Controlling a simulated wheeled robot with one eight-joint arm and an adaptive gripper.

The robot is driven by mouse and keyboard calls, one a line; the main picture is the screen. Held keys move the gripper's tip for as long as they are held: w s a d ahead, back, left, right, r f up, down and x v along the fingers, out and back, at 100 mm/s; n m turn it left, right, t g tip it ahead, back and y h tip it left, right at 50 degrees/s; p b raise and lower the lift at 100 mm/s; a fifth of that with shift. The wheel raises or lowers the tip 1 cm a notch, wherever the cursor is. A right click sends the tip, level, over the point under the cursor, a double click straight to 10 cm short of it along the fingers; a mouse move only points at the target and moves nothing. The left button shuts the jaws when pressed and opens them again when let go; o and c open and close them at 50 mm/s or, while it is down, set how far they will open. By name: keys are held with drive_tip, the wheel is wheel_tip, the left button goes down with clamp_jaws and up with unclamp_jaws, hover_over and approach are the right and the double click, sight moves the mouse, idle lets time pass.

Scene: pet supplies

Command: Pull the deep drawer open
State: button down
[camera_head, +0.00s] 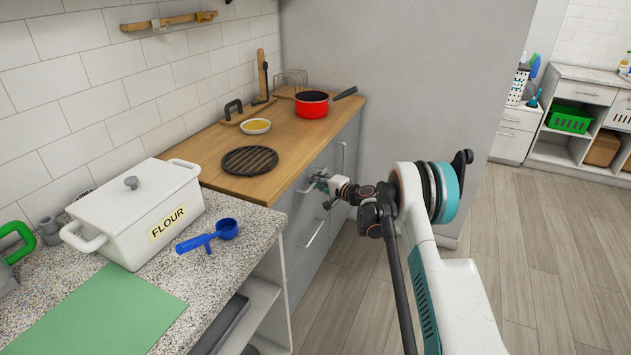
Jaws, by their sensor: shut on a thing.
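The grey drawer front (303,232) is under the wooden worktop and looks flush with the cabinet. One long bar handle (316,231) shows on its lower part, clear of my gripper. My gripper (316,183) reaches in from the right and is shut at a higher handle (306,187) close under the worktop edge. The fingertips are small in this view and partly hide that handle. I cannot tell from this view which of the fronts is the deep drawer.
A vertical handle (342,157) is on the front to the right. A flour bin (136,210) and blue scoop (210,236) are on the speckled counter. The floor (540,250) at right is clear.

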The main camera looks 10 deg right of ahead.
drive_tip(key=s+d, duration=0.9)
drive_tip(key=d, duration=0.3)
drive_tip(key=s+d, duration=0.9)
drive_tip(key=d, duration=0.4)
drive_tip(key=shift+s+d, duration=0.2)
drive_tip(key=shift+s, duration=0.05)
drive_tip(key=c, duration=1.9)
unclamp_jaws()
drive_tip(key=v, duration=1.2)
